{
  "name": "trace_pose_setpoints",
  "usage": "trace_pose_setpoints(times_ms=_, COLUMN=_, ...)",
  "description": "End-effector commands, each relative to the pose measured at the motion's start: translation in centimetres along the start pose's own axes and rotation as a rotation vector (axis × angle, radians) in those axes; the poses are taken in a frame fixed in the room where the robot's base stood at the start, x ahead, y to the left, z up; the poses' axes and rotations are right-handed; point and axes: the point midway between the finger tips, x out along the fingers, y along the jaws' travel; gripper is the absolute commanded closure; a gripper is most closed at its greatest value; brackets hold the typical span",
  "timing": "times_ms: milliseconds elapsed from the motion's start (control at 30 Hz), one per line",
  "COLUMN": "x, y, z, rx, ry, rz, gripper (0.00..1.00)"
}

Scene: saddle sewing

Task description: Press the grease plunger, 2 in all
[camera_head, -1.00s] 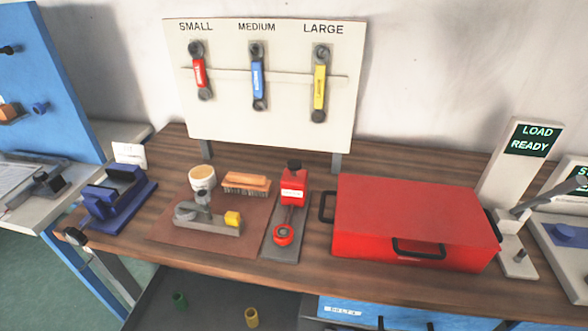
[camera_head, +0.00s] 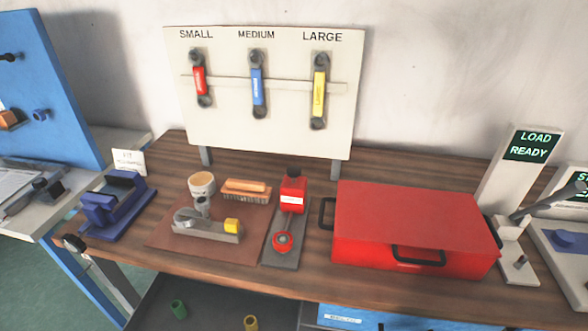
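A red grease unit with a black knob on top (camera_head: 292,190) stands on a narrow grey plate (camera_head: 278,258) near the middle of the wooden bench. I take this to be the grease plunger. It has a white label on its front and a round red ring (camera_head: 282,241) in front of it. The knob stands above the red body. My gripper is not in view, and nothing touches the unit.
Left of it, a brown mat (camera_head: 168,238) holds a grey tool with a yellow block (camera_head: 205,226), a cup (camera_head: 201,184) and a brush (camera_head: 246,190). A red toolbox (camera_head: 415,225) stands right. A wrench board (camera_head: 270,145) stands behind. A screen (camera_head: 532,146) reads "LOAD READY".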

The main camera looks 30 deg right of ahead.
Motion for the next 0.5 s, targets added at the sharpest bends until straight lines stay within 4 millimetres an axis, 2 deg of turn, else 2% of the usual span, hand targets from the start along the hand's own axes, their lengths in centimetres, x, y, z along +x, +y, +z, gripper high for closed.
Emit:
trace_pose_setpoints(times_ms=67, x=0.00, y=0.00, z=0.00, rx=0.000, ry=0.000, rz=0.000, gripper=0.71)
trace_pose_setpoints(times_ms=367, x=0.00, y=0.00, z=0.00, rx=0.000, ry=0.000, rz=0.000, gripper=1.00)
trace_pose_setpoints(times_ms=500, x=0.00, y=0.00, z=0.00, rx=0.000, ry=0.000, rz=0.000, gripper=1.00)
